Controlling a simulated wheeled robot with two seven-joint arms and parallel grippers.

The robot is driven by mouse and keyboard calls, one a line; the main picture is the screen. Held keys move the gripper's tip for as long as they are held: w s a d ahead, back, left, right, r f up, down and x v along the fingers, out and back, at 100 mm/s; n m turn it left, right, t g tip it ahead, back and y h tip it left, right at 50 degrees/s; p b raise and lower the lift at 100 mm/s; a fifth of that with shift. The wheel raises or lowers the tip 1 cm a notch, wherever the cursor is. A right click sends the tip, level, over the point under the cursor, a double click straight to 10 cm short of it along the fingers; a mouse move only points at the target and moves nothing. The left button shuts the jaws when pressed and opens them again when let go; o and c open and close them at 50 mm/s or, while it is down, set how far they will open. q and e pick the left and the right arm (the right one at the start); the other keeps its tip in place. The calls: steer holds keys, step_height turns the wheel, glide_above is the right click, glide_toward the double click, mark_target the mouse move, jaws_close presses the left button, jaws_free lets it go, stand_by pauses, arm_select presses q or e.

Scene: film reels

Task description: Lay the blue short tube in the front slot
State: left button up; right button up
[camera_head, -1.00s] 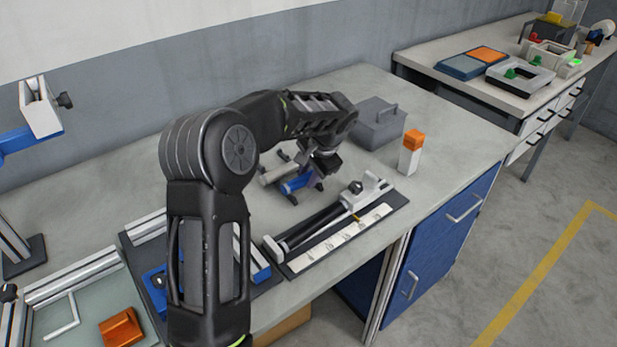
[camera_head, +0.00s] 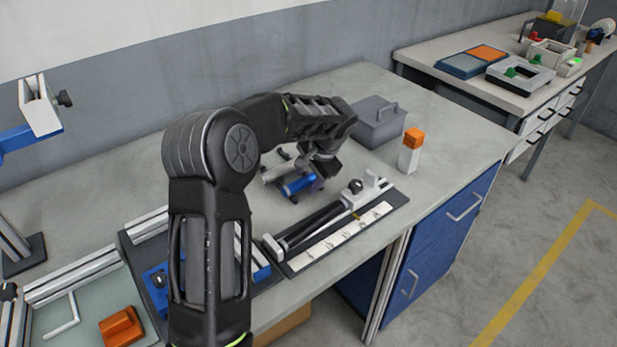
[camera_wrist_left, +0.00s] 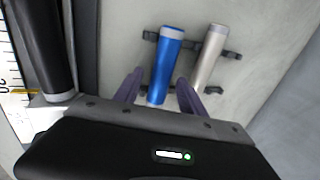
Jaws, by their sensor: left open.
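In the wrist view the blue tube (camera_wrist_left: 166,62) rests across dark supports beside a silver tube (camera_wrist_left: 211,55). My left gripper (camera_wrist_left: 160,80) is open, with a finger on each side of the blue tube's near part and gaps visible beside it. In the head view the left gripper (camera_head: 308,178) is partly hidden by its own wrist. The silver tube (camera_head: 272,174) lies just left of the blue one. I cannot tell which place is the front slot. My right gripper is out of view.
A fixture with black rods and a white scale (camera_head: 342,238) lies in front of the tubes. A grey lidded box (camera_head: 377,124) stands behind, and a white block with an orange top (camera_head: 410,150) stands to the right. An orange block (camera_head: 121,326) lies front left.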

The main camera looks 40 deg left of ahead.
arm_select(q)
steer(key=v, duration=1.2)
steer(key=shift+r+b, duration=0.2)
steer(key=shift+b, duration=0.1)
